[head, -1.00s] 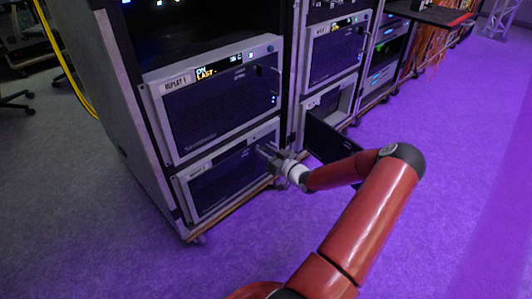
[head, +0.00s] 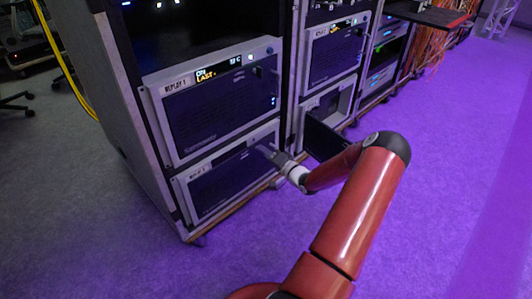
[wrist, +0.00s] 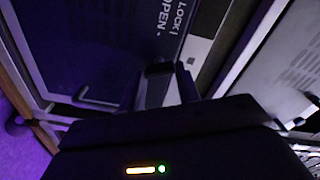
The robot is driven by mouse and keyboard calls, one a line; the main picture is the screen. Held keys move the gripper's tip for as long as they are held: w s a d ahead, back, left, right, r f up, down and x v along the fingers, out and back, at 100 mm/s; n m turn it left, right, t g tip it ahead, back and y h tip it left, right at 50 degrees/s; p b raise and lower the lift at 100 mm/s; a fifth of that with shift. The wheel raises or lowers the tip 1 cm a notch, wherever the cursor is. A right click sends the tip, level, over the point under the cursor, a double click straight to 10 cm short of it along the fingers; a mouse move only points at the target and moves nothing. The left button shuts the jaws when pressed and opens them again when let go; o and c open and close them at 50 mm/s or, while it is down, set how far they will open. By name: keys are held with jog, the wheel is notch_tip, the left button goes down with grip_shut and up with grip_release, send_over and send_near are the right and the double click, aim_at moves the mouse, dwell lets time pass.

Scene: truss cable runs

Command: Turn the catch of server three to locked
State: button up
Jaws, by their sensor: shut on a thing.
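The lower server in the left rack (head: 232,185) has a dark front in a light frame; its small label is too blurred to read. My gripper (head: 270,152) is at the upper right of that front, shut on the catch, which its fingers hide. In the wrist view, my gripper (wrist: 161,78) is against the dark panel beside the printed words LOCK and OPEN (wrist: 172,38). Which mark the catch points to cannot be seen.
Above is a server labelled REPLAY 1 (head: 215,100) with a lit display. Right of my gripper, a dark door (head: 323,138) hangs open from the adjacent rack, close to my forearm. A handle (wrist: 96,98) shows in the wrist view. The purple-lit floor in front is clear.

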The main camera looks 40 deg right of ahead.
jog(key=m, duration=0.5)
jog(key=shift+f+p, duration=0.1)
jog(key=shift+p, duration=0.25)
jog(key=shift+m, duration=0.3)
jog(key=o, duration=1)
jog(key=shift+s, duration=0.1)
jog(key=s, duration=0.7)
jog(key=shift+s+d, duration=0.3)
jog(key=shift+d, duration=0.05)
